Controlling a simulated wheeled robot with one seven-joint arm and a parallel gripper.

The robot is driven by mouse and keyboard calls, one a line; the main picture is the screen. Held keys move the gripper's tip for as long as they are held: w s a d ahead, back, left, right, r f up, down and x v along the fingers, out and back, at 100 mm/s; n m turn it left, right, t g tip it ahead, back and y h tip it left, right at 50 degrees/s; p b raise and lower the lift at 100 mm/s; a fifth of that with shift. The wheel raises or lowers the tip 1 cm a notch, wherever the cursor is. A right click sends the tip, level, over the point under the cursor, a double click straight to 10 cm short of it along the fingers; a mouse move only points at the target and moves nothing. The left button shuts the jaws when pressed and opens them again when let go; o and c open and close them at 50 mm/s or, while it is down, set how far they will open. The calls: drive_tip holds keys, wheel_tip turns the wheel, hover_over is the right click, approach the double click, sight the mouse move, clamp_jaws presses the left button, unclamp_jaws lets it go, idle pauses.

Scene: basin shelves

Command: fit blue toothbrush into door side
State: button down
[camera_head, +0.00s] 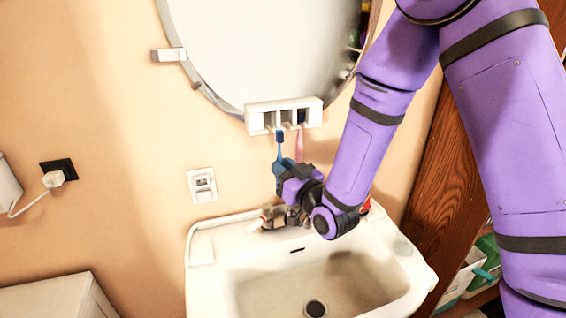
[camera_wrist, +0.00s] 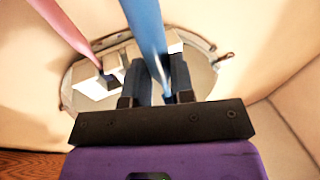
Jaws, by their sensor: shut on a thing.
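The blue toothbrush (camera_head: 279,137) stands roughly upright in my gripper (camera_head: 283,168), its upper end just below the left part of the white holder (camera_head: 257,120). From this angle I cannot tell whether it touches the holder. My gripper is shut on it, with the fingers below the holder. In the wrist view the blue toothbrush (camera_wrist: 146,25) runs between the fingers (camera_wrist: 163,90). A pink toothbrush (camera_head: 299,146) hangs from the holder to the right of the blue one; it also shows in the wrist view (camera_wrist: 58,20). The holder's slots are partly hidden in the wrist view (camera_wrist: 92,82).
A round mirror (camera_head: 265,50) is above the holder. The white basin (camera_head: 215,275), with a tap and small items at its back, is below my gripper. A wall socket (camera_head: 202,185) is to the left. Dark wood (camera_head: 440,185) stands to the right, behind my arm.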

idle(0.3)
drive_tip(key=shift+w+a, duration=0.25)
drive_tip(key=shift+w, duration=0.65)
drive_tip(key=shift+w+a, duration=0.3)
drive_tip(key=shift+w, duration=0.65)
drive_tip(key=shift+w+a, duration=0.25)
drive_tip(key=shift+w, duration=0.65)
drive_tip(key=shift+w+a+r, duration=0.1)
drive_tip(key=shift+w+a, duration=0.1)
drive_tip(key=shift+w, duration=0.45)
drive_tip(key=shift+w+a+f, duration=0.1)
drive_tip(key=shift+w+a, duration=0.1)
drive_tip(key=shift+w, duration=0.5)
drive_tip(key=shift+w+a+r, duration=0.1)
drive_tip(key=shift+w+a, duration=0.1)
drive_tip(key=shift+w, duration=0.45)
idle(1.5)
idle(0.4)
drive_tip(key=shift+c, duration=2.1)
unclamp_jaws()
drive_tip(key=shift+s+d, duration=0.1)
